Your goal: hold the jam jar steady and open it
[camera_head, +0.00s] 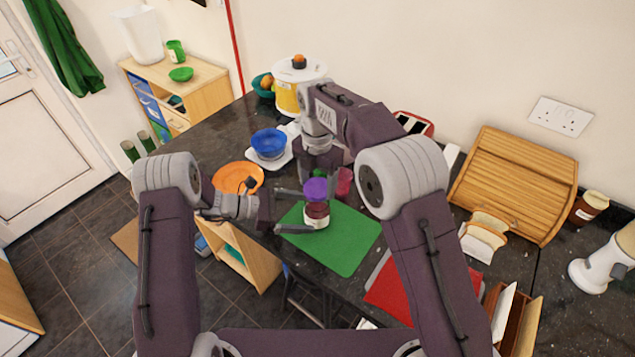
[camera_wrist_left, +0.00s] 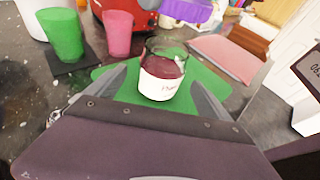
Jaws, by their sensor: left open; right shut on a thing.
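The jam jar (camera_head: 316,215), glass with dark red jam and a white label, stands upright on the green mat (camera_head: 350,245). In the left wrist view the jar (camera_wrist_left: 160,78) shows an uncovered rim. The purple lid (camera_head: 316,190) is above it, apart from the jar in the left wrist view (camera_wrist_left: 187,10). My right gripper (camera_head: 318,174) is shut on the lid from above; its fingertips are partly hidden. My left gripper (camera_head: 292,212) is open, one finger on each side of the jar. In the left wrist view its fingers flank the jar without visible grip.
A pink cup (camera_head: 343,182) stands close behind the jar; a green cup (camera_wrist_left: 60,35) shows in the left wrist view. An orange plate (camera_head: 238,178) and blue bowl (camera_head: 268,142) lie left. A red mat (camera_head: 400,290), bread slices (camera_head: 483,238) and wooden bread bin (camera_head: 515,185) are right.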

